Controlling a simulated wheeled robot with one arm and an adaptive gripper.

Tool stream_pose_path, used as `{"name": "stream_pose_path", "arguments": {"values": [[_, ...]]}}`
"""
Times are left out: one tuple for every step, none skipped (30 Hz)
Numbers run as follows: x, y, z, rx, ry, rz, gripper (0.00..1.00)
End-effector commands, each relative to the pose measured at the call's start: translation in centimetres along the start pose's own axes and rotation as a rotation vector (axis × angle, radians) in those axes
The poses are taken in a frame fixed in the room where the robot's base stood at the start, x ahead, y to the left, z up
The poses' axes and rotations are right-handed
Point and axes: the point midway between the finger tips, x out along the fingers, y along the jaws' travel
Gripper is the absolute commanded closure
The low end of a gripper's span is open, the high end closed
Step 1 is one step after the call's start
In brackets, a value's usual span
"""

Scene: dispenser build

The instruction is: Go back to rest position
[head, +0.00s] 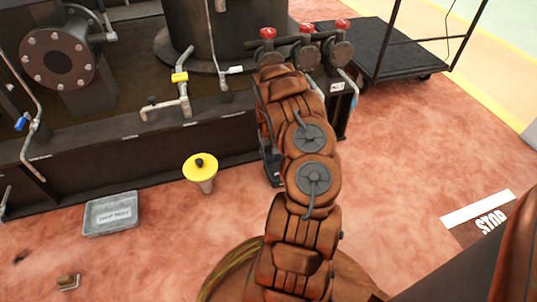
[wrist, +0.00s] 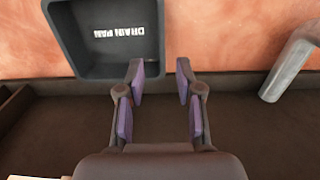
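My gripper (wrist: 160,80) is open in the wrist view, with nothing between its two purple-padded fingers. It is above a dark ledge (wrist: 65,130), and a dark grey tray marked DRAIN PAN (wrist: 62,45) lies on the floor just beyond the fingertips. In the head view my brown arm reaches forward to the dark machine skid (head: 120,155), near its right end. The arm hides my gripper there.
Red-handled valves (head: 342,25) stand beyond the arm. A black cart (head: 370,50) is at back right. Open floor lies right of the arm.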

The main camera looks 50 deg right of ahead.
Motion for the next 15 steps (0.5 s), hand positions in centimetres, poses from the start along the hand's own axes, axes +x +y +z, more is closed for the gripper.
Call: {"name": "stream_pose_path", "arguments": {"values": [[0.0, 0.0, 0.0, 0.000, 0.000, 0.000, 0.65], [0.0, 0.0, 0.0, 0.000, 0.000, 0.000, 0.65], [0.0, 0.0, 0.0, 0.000, 0.000, 0.000, 0.65], [0.0, 0.0, 0.0, 0.000, 0.000, 0.000, 0.65], [0.0, 0.0, 0.0, 0.000, 0.000, 0.000, 0.65], [0.0, 0.0, 0.0, 0.000, 0.000, 0.000, 0.65], [0.0, 0.0, 0.0, 0.000, 0.000, 0.000, 0.65], [0.0, 0.0, 0.0, 0.000, 0.000, 0.000, 0.65], [0.0, 0.0, 0.0, 0.000, 0.000, 0.000, 0.65], [0.0, 0.0, 0.0, 0.000, 0.000, 0.000, 0.65], [0.0, 0.0, 0.0, 0.000, 0.000, 0.000, 0.65], [-0.1, 0.0, 0.0, 0.000, 0.000, 0.001, 0.65], [-0.3, 0.0, 0.0, -0.001, 0.000, 0.002, 0.65], [-0.6, -0.1, 0.0, -0.002, -0.001, 0.004, 0.65], [-1.4, -0.2, 0.0, -0.004, -0.002, 0.009, 0.65]]}}
